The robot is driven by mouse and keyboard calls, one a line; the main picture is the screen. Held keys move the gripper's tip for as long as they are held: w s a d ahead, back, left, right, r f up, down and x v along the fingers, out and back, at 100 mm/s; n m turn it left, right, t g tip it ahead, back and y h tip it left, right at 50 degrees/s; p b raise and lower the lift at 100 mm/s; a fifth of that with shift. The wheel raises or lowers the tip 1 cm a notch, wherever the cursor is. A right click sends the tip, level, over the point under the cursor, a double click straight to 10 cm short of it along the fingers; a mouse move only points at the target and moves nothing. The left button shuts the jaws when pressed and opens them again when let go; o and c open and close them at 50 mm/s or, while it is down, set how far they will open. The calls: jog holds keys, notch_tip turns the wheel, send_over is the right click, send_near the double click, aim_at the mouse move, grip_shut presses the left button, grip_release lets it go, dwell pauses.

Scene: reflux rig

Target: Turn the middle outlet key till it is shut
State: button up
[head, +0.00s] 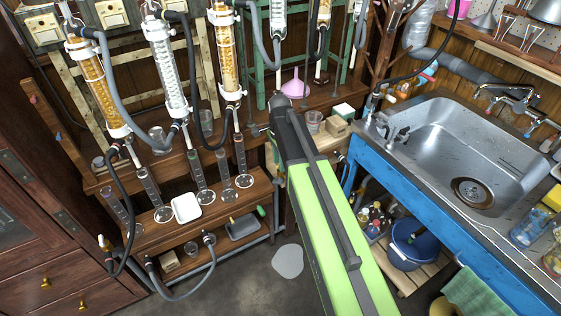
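Three upright glass columns hang on the rig at the left: a left one with amber packing (93,84), a middle one with pale packing (166,72) and a right one with amber packing (229,62). A thin outlet (187,133) runs down below the middle column toward a glass cylinder (197,170). Its key is too small to make out, so I cannot tell how it is turned. My green arm reaches up from the bottom, and its dark end with my gripper (278,106) is right of the right column, apart from the middle outlet. The fingers are not clear.
Hoses loop around the columns. Several glass cylinders and a white tray (186,207) stand on the lower wooden shelf (152,236). A pink funnel (295,86) is behind my arm's end. A steel sink (440,140) is at the right. Grey floor shows below the rig.

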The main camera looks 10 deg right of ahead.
notch_tip(320, 180, up, 17)
jog(key=p, duration=1.7)
jog(key=shift+r, duration=0.2)
jog(key=s+r+n+p, duration=0.2)
jog(key=s+n+p, duration=0.1)
jog(key=s+n, duration=1.2)
jog(key=shift+d+r, duration=0.3)
jog(key=shift+r, duration=0.1)
